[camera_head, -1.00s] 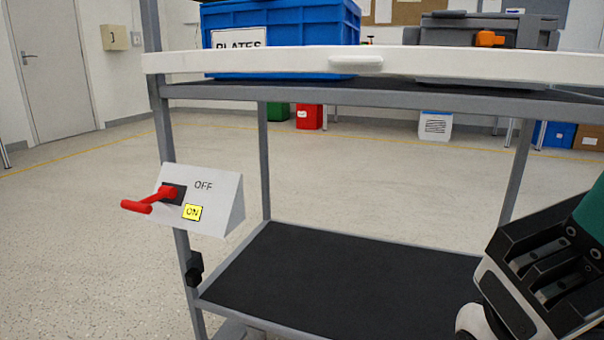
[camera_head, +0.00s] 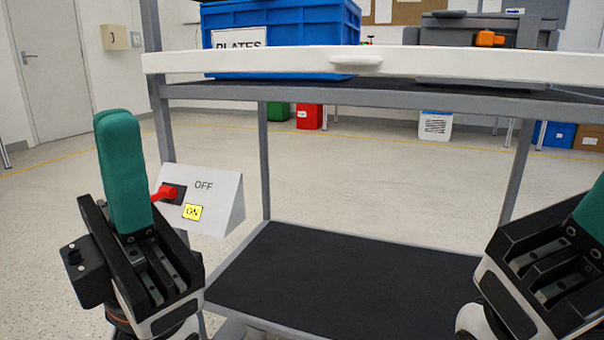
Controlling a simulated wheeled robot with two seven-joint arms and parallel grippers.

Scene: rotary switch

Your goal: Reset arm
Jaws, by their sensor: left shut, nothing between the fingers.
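The rotary switch box (camera_head: 222,205) is white, fixed to the cart's left front post, with "OFF" printed above a yellow "ON" label (camera_head: 193,212). Its red handle (camera_head: 167,193) points left, and its outer end is hidden behind my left gripper. My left gripper (camera_head: 122,120) has teal fingers pressed together, pointing up, with nothing between them. It stands in front of and to the left of the box; I cannot tell whether it touches the handle. My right gripper (camera_head: 590,215) is at the right edge, its teal fingertips cut off by the frame.
The cart has a white front rail (camera_head: 450,66) and a dark, empty lower shelf (camera_head: 340,285). A blue "PLATES" crate (camera_head: 290,25) and a grey case (camera_head: 480,32) sit on top. The floor left of the cart is open.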

